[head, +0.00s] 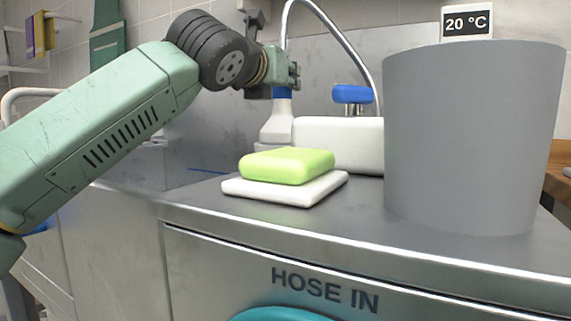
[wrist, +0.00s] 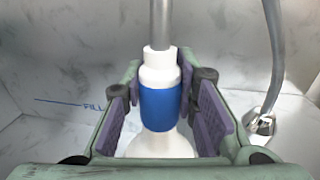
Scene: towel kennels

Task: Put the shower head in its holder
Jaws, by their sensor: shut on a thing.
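The shower head is white with a blue band (head: 282,93) and a flared white end (head: 276,126) that points down. My gripper (head: 284,77) is shut around its blue band; the wrist view (wrist: 160,110) shows the band (wrist: 160,107) between both finger pads. A grey hose (head: 330,25) arcs from the top of the shower head down to the right. A grey wall fitting (head: 252,5) shows at the top, partly cut off; I cannot tell whether it is the holder. No holder is clear in the wrist view.
A green folded towel (head: 287,166) lies on a white one (head: 285,190) on the steel counter. A large grey bin (head: 470,140) stands at right. A blue-topped tap (head: 352,94) and a white block (head: 345,142) are behind. A sunken basin with a FILL line (wrist: 72,104) lies around my gripper.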

